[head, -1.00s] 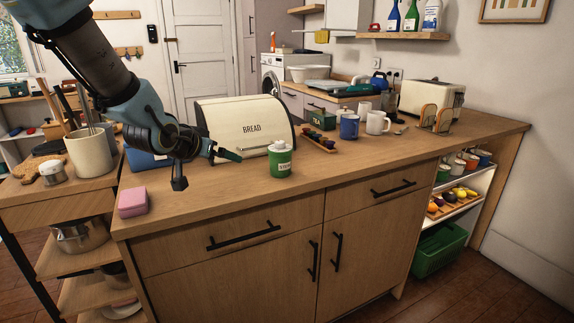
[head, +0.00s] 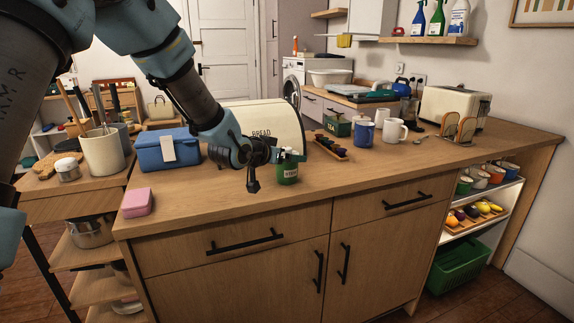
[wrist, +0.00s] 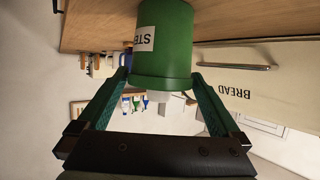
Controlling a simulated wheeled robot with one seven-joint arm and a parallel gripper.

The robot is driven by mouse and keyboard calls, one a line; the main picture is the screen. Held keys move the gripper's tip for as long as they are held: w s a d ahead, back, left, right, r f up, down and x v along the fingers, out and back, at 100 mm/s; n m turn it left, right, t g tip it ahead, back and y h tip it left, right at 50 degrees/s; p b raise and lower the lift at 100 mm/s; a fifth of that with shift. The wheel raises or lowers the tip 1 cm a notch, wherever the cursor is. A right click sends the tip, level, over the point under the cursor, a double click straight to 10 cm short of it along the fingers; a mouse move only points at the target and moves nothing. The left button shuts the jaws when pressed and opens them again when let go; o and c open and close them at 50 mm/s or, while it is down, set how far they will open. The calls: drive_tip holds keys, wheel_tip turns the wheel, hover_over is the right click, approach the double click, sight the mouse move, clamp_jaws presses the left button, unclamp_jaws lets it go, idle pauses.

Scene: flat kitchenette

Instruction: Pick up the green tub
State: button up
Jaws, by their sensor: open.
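The green tub (head: 288,173) stands upright on the wooden counter, in front of the bread bin. It has a white top and a white label, partly readable. My gripper (head: 279,157) is at the tub's upper left side in the head view and covers part of it. In the wrist view, which is upside down, the tub (wrist: 165,48) sits between the tips of my two spread fingers, near its top end. My gripper is open. I cannot tell whether a finger touches the tub.
The bread bin (head: 262,118) stands close behind the tub. A tray of small dark items (head: 327,146) is to its right, with mugs (head: 394,131) beyond. A pink block (head: 138,202) and a blue box (head: 168,149) are at left. The counter's front strip is clear.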

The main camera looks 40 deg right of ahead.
drive_tip(key=shift+p+x, duration=0.45)
drive_tip(key=shift+x, duration=1.35)
drive_tip(key=shift+c, duration=0.2)
drive_tip(key=c, duration=1.4)
